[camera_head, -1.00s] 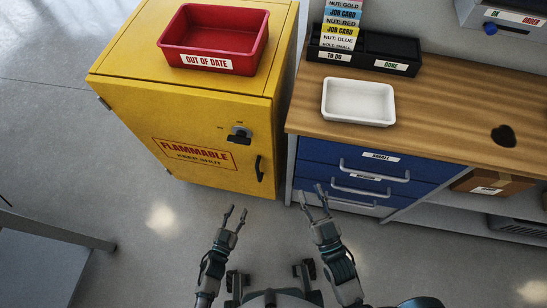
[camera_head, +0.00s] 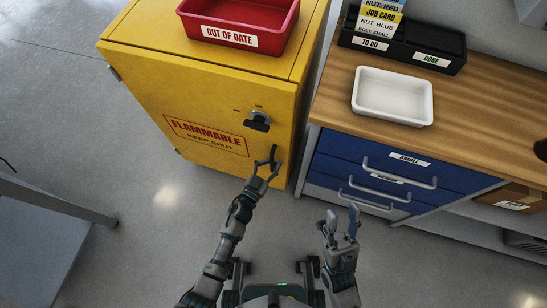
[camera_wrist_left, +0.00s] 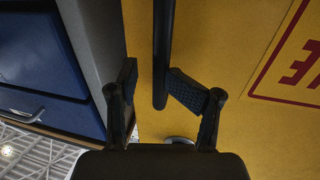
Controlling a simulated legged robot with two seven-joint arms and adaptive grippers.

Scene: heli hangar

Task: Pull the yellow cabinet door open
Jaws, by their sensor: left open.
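The yellow cabinet (camera_head: 205,95) stands at the left of the head view, and its door with the red FLAMMABLE label (camera_head: 207,137) is shut. A black latch (camera_head: 257,121) sits on the door above the handle. The black bar handle (camera_wrist_left: 163,45) runs down between the fingers in the left wrist view. My left gripper (camera_head: 266,171) is open at the door handle, with one finger on each side of the bar and not closed on it. My right gripper (camera_head: 342,220) is open and empty in front of the blue drawers.
A red OUT OF DATE bin (camera_head: 240,22) sits on the cabinet. To the right, a wooden workbench (camera_head: 465,105) holds a white tray (camera_head: 393,96) and a black card holder, above blue drawers (camera_head: 385,180). A grey table (camera_head: 40,230) stands at lower left. The floor before the cabinet is clear.

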